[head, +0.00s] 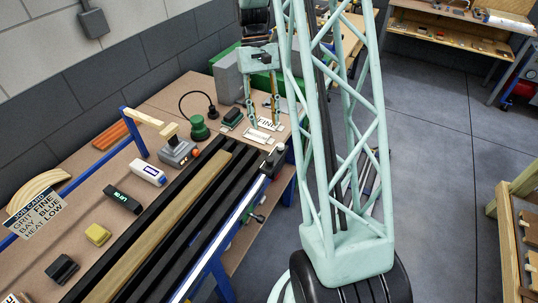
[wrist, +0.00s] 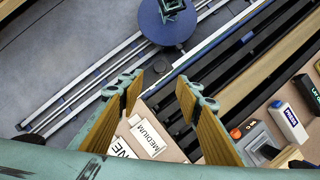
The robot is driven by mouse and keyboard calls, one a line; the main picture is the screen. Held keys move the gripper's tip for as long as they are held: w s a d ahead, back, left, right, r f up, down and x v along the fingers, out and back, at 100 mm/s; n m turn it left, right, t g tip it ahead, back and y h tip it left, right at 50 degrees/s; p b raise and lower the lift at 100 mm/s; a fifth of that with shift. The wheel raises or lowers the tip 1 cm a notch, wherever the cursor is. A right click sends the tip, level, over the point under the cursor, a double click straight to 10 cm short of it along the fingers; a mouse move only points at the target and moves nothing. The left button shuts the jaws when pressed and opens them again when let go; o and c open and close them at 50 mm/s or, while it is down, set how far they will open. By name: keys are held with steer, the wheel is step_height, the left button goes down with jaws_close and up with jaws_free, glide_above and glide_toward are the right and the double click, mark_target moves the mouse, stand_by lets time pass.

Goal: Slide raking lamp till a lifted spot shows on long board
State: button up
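The long board (head: 172,220) is a pale wooden strip lying among black rails on the bench; part of it shows at right in the wrist view (wrist: 262,75). A blue-and-silver rail (head: 233,219) runs beside it, with a dark fitting (head: 272,164) near its far end. I cannot tell whether this fitting is the raking lamp. No lit patch or lifted spot is discernible on the board. My gripper (head: 262,113) is over the far end of the bench, above the label cards. In the wrist view its fingers (wrist: 160,88) are apart with nothing between them.
A green round-based item (head: 199,128) with a cable stands left of the cards. A grey device (head: 179,153), white bottle (head: 148,173), dark box (head: 122,201) and yellow block (head: 97,234) line the bench. A blue post (head: 133,132) stands behind. Open floor (head: 435,140) lies right.

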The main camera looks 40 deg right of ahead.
mark_target(270, 158)
steer(key=shift+f, duration=0.15)
steer(key=shift+x, duration=6.8)
steer(key=shift+c, duration=0.7)
jaws_close()
